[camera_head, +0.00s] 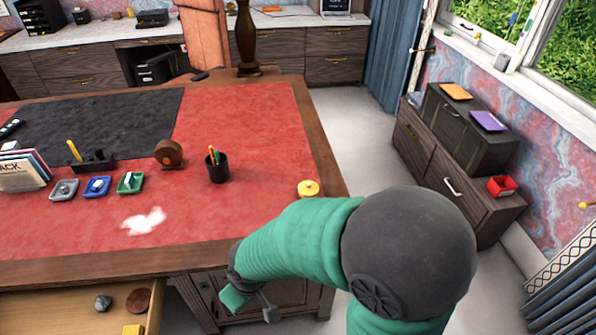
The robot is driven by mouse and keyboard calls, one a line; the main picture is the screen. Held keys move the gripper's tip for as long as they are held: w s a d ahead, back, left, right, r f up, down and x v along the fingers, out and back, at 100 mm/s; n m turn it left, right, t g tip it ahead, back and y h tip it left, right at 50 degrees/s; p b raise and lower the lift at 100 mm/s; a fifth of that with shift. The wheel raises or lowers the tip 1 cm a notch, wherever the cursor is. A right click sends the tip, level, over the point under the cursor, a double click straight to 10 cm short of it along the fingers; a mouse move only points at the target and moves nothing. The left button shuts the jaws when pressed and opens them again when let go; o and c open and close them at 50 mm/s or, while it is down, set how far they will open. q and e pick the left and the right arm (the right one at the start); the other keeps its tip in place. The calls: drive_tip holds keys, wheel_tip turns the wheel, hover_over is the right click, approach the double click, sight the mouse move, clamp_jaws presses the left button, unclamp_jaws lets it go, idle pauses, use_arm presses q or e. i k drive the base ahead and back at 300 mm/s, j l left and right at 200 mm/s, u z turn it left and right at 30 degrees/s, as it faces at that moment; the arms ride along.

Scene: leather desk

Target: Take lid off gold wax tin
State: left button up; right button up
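The gold tin (308,189) sits near the right edge of the red leather desk top. It looks like a small round yellow tin with a small raised part on top; the seam between lid and body is too small to make out. My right arm comes in from the lower right. My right gripper (252,305) hangs in front of the desk's front edge, below and left of the tin and apart from it. Its two fingers look spread with nothing between them. My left gripper is not in view.
A black pen cup (217,168), a brown tape roll (169,153) and several small trays stand left of the tin. A white patch (144,221) lies on the leather. An open drawer (60,312) juts out at lower left. The leather around the tin is clear.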

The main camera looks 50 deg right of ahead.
sight(308, 189)
drive_tip(key=k+l+u, duration=0.3)
drive_tip(key=l, duration=0.3)
drive_tip(key=k+l+u, duration=0.15)
drive_tip(key=l+u, duration=0.2)
drive_tip(key=l, duration=0.3)
drive_tip(key=k+l+u, duration=0.3)
drive_tip(key=l, duration=0.2)
drive_tip(key=k+l+u, duration=0.35)
drive_tip(key=l, duration=0.1)
